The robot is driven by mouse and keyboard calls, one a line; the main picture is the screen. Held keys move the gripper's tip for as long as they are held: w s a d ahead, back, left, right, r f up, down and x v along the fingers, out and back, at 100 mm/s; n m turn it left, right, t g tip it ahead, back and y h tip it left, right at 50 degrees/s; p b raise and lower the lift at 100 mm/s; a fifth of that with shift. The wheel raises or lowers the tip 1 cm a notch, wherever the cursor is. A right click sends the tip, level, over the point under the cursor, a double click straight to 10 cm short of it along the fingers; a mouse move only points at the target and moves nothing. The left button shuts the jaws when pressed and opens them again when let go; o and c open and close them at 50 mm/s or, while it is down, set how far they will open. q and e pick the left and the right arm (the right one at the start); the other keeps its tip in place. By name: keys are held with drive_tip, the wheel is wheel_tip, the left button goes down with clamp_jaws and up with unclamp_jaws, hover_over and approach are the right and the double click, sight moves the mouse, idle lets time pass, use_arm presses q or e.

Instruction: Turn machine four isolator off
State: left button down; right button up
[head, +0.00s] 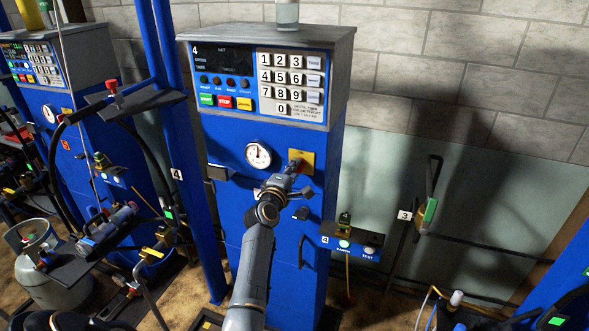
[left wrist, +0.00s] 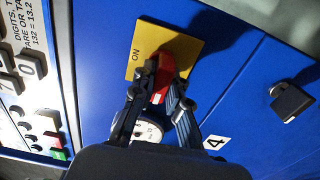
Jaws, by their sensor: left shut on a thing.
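Machine four (head: 236,144) is a blue cabinet with a "4" at the upper left of its display panel. Its isolator is a red knob (left wrist: 162,78) on a yellow plate (head: 306,157), right of the round gauge (head: 258,155). The plate also shows in the left wrist view (left wrist: 185,43), with the word "ON" readable. My left gripper (head: 291,172) reaches up to the plate and is shut on the red knob, one finger on each side. The fingers partly hide the knob, so its exact angle is hard to tell. My right gripper is not in view.
A keypad panel (head: 291,83) is above the isolator. A black padlock-like part (left wrist: 291,101) sticks out from the cabinet front. A small box (head: 357,242) with buttons is at the lower right. Another blue machine (head: 75,150), hoses and a gas cylinder (head: 45,270) crowd the left.

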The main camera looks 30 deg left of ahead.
use_arm(q)
drive_tip(key=c, duration=1.3)
unclamp_jaws()
drive_tip(key=v, duration=1.2)
drive_tip(key=shift+s+f, duration=0.1)
drive_tip(key=shift+a, duration=0.1)
